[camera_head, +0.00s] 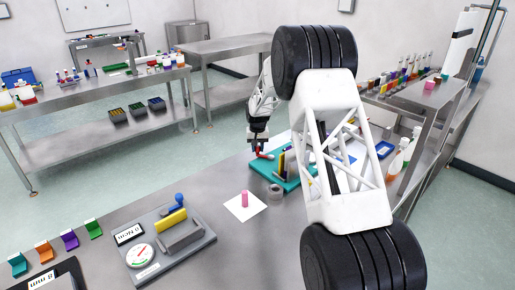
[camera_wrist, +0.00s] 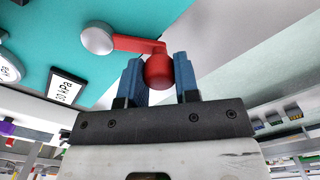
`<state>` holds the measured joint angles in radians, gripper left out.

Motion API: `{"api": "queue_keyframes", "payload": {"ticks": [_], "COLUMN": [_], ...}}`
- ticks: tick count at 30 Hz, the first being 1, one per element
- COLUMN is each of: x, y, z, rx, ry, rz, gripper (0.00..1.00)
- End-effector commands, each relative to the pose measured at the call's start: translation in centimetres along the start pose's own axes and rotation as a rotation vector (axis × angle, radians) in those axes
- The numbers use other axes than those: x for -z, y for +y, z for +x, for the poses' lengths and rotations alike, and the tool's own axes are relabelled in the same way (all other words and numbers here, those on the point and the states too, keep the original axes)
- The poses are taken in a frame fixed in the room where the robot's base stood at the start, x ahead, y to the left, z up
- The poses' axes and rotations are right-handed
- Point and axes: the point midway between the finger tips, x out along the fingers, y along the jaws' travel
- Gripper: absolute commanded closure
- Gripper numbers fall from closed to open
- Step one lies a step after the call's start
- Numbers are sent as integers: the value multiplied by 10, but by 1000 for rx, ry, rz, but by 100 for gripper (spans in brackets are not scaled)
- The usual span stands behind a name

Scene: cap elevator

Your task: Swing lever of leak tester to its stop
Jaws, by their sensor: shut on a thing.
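The leak tester is a teal base (camera_head: 290,184), partly hidden behind my arm in the head view. The wrist view shows its teal plate (camera_wrist: 180,18), a grey round pivot (camera_wrist: 97,38), a kPa label (camera_wrist: 66,88) and part of a dial at the left edge. Its red lever (camera_wrist: 138,44) runs from the pivot to a red ball knob (camera_wrist: 159,72). My gripper (camera_wrist: 160,75) is shut on the knob, with one blue finger on each side. In the head view my gripper (camera_head: 258,149) is at the tester's far left corner, by the red lever (camera_head: 266,156).
A grey device (camera_head: 188,241) with a dial and blue-knobbed lever stands in front on the bench. A pink cylinder (camera_head: 245,199) stands on a white square; a grey ring (camera_head: 276,191) is beside the teal base. Bottles (camera_head: 400,157) and a raised shelf stand at right.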

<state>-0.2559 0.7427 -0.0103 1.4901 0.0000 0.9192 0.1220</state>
Motion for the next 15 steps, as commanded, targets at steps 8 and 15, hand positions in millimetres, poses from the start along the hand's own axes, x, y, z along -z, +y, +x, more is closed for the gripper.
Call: {"api": "queue_keyframes", "payload": {"ticks": [8, 15], "x": [-3, -12], "y": [-2, -4], "z": [-1, -1], "rx": [0, 0], "ry": [1, 1], "rz": [-57, -193], "gripper": [100, 100]}}
